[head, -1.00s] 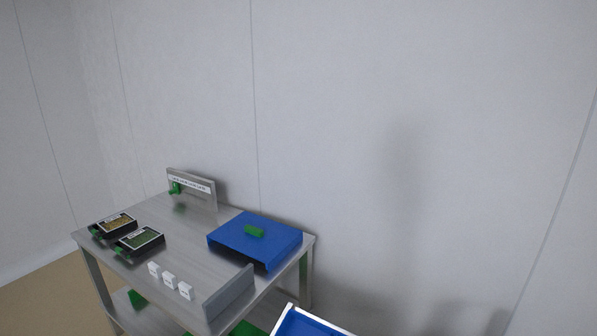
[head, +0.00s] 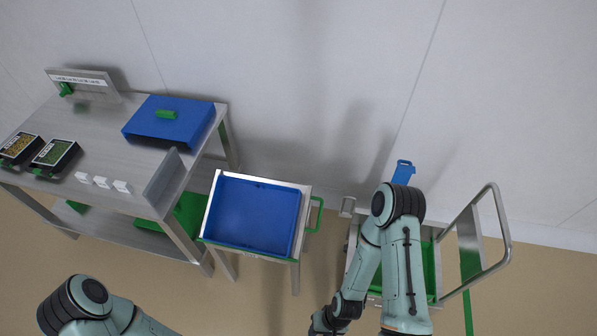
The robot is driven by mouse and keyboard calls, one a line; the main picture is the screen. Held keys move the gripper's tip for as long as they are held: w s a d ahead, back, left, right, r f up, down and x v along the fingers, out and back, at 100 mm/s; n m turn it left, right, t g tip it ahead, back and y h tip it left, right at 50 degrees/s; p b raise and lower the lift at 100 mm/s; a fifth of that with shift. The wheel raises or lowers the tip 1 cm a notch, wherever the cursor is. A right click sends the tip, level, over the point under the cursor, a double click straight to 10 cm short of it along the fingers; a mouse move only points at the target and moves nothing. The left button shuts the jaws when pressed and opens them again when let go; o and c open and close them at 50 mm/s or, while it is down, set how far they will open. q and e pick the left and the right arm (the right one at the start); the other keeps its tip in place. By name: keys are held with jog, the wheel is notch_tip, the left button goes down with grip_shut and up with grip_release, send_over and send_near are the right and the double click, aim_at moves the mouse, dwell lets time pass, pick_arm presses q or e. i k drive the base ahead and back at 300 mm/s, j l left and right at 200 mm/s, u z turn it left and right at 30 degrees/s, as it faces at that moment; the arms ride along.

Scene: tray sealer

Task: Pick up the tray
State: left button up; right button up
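Two small black trays lie on the metal table at the left. One tray (head: 18,149) shows yellowish contents and the other tray (head: 54,155) shows green contents; both have green tabs at the front. My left arm shows at the bottom left and my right arm at the lower right. Both arms run out of the bottom of the view, and neither gripper's fingers show. Both arms are well apart from the black trays.
A blue box with a green handle (head: 168,122) sits on the table (head: 125,160), near several white blocks (head: 102,182) and an upright metal plate (head: 163,185). A blue bin (head: 253,215) stands right of the table. A cart with a metal push bar (head: 505,225) is partly behind my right arm.

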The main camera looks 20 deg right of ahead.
aim_at(57, 154)
jog(key=l, duration=1.05)
jog(key=k+u, duration=0.1)
jog(key=u, duration=1.25)
jog(key=i+j+u, duration=0.4)
jog(key=i, duration=0.2)
jog(key=i+u, duration=0.45)
jog(key=i+z, duration=0.1)
jog(key=i, duration=0.45)
jog(key=i+j+z, duration=0.1)
jog(key=i, duration=0.45)
jog(key=i+j+z, duration=0.1)
jog(key=i, duration=0.45)
jog(key=i+j+z, duration=0.15)
jog(key=z, duration=0.25)
jog(key=i+j+z, duration=0.25)
jog(key=z, duration=0.15)
jog(key=i+j+z, duration=0.4)
jog(key=k+l, duration=0.05)
jog(key=k, duration=0.05)
